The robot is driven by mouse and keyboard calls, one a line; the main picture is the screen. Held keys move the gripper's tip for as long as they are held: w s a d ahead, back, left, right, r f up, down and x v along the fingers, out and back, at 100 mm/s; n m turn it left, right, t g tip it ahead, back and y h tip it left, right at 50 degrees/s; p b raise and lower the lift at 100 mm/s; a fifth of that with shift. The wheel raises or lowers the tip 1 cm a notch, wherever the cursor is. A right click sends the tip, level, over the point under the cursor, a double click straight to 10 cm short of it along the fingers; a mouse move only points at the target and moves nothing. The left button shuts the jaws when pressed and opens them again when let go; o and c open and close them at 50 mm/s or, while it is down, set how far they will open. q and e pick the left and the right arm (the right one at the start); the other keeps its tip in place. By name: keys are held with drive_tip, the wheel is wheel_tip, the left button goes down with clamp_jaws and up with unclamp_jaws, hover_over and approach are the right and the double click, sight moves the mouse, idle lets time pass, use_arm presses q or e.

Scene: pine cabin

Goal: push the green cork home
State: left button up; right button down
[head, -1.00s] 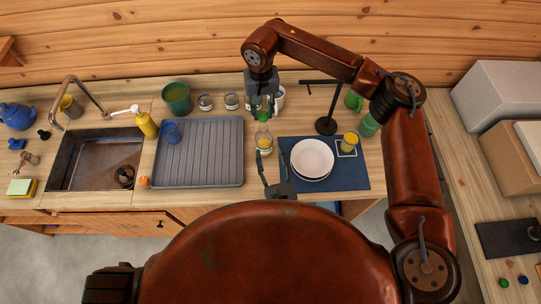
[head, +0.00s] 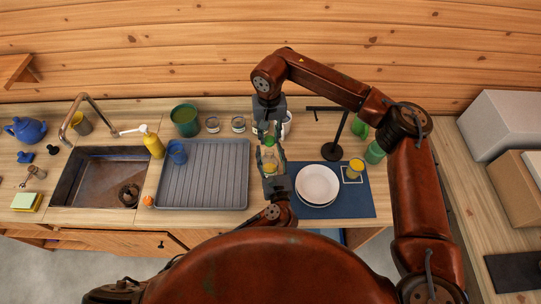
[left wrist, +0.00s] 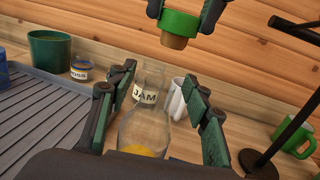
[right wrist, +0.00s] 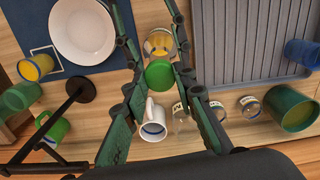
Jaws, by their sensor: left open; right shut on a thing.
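The green cork (head: 269,141) is shut in my right gripper (head: 268,132). In the left wrist view the cork (left wrist: 180,28) has a green top and a brown lower end, held apart above the bottle. The clear bottle (head: 270,168) stands upright on the counter with something yellow in it. It also shows in the left wrist view (left wrist: 143,130) and beyond the cork in the right wrist view (right wrist: 159,42). My left gripper (left wrist: 163,92) is open, its fingers on either side of the bottle; contact cannot be told.
A white mug (right wrist: 153,118) and labelled jars (head: 238,124) stand behind the bottle. A grey drying tray (head: 203,190) lies left. A blue mat (head: 355,205) with a white plate (head: 318,184) and yellow cup (head: 354,168) lies right. A black stand (head: 332,150) rises behind the mat.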

sight(269, 140)
use_arm(q)
clamp_jaws()
idle(0.5)
idle(0.6)
idle(0.8)
use_arm(e)
drive_tip(key=shift+f, duration=0.15)
drive_tip(key=shift+f, duration=1.45)
drive_tip(key=shift+f, duration=0.15)
drive_tip(key=shift+f, duration=0.7)
